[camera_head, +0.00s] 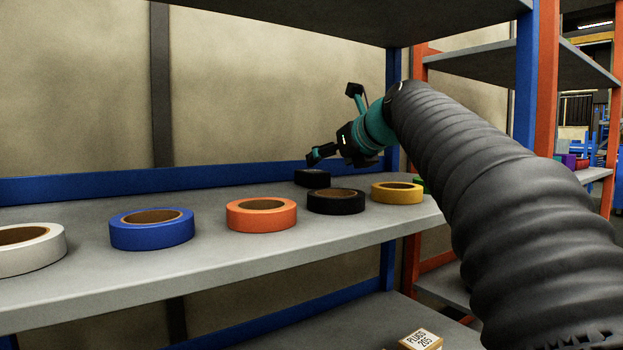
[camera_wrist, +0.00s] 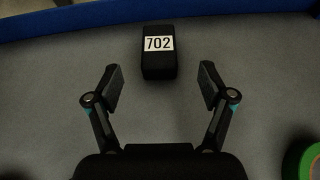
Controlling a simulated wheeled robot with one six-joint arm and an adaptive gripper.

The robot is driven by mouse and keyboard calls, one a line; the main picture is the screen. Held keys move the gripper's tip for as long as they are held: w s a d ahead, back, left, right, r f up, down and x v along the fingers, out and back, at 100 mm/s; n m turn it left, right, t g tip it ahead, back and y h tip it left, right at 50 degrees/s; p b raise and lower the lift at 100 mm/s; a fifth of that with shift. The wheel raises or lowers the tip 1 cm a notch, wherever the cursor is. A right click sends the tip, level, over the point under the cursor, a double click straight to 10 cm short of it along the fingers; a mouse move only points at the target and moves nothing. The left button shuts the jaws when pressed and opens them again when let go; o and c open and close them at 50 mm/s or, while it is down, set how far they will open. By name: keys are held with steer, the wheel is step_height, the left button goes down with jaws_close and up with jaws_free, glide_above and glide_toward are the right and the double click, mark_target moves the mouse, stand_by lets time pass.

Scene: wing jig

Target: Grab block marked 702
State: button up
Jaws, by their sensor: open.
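The block marked 702 (camera_wrist: 158,63) is black with a white label. In the wrist view it lies on the grey shelf, just beyond my fingertips and roughly centred between them. My gripper (camera_wrist: 159,88) is open and empty, with a finger on each side and a clear gap between. In the head view a black block (camera_head: 312,177) sits at the back of the shelf, its label not visible there. My gripper (camera_head: 330,155) is above it in that view, tilted down.
A row of tape rolls stands along the shelf front: white (camera_head: 30,258), blue (camera_head: 152,236), orange (camera_head: 261,221), black (camera_head: 336,207) and yellow (camera_head: 397,197). A green roll (camera_wrist: 310,162) is at the wrist view's lower right. A blue rail (camera_head: 80,188) bounds the back.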

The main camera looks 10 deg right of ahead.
mark_target(312, 171)
steer(key=x, duration=1.1)
steer(key=shift+w+a+f, duration=0.1)
steer(key=shift+w+f, duration=0.05)
jaws_close()
